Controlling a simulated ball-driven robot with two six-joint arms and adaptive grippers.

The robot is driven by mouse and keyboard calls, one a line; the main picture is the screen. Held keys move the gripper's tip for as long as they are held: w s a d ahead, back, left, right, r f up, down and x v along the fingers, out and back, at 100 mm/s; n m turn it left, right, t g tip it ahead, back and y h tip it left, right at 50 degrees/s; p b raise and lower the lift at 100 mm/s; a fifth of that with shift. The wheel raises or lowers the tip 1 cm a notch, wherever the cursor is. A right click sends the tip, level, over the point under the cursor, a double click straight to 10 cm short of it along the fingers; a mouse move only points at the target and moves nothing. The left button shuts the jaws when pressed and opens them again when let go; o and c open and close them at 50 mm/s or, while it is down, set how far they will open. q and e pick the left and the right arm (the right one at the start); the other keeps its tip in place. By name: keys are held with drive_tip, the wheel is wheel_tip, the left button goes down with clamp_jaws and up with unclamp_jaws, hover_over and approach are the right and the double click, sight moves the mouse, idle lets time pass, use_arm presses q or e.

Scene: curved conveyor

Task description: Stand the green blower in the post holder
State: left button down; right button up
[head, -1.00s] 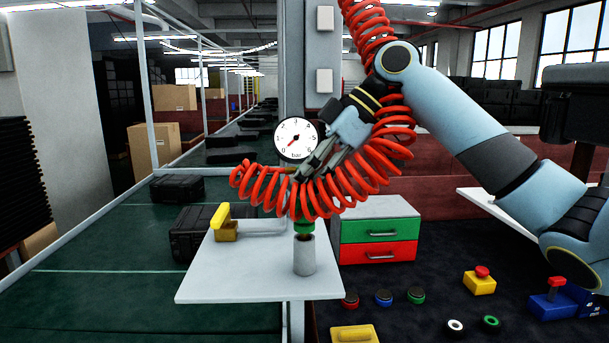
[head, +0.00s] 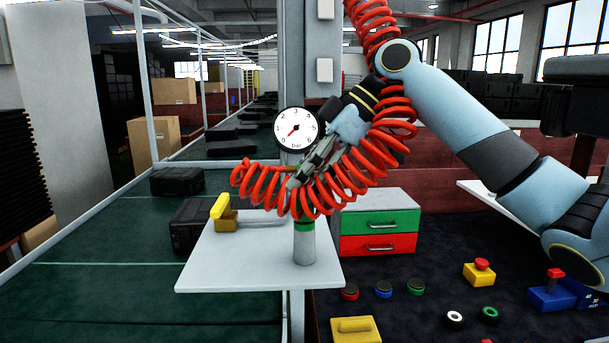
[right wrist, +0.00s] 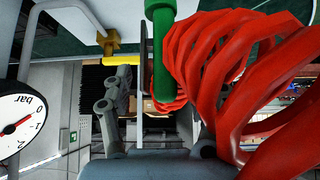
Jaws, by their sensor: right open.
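The green blower (head: 304,226) is mostly hidden behind the red coiled hose (head: 345,185) in the head view. Its lower end meets the top of the grey post holder (head: 304,248) on the white shelf. In the right wrist view the green blower (right wrist: 163,60) runs straight up the picture, its far end at the pale holder (right wrist: 172,6). My right gripper (head: 295,182) is above the holder, partly covered by the hose. In the wrist view its fingers stand apart, with the blower between or just beyond them. My left gripper is not in view.
A pressure gauge (head: 297,129) on the column is close to my right gripper. A yellow valve handle (head: 220,207) sits left of the holder on the shelf (head: 245,270). A drawer unit (head: 380,202) stands to the right. Hose coils surround the gripper.

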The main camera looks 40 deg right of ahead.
drive_tip(key=v, duration=1.2)
idle(0.4)
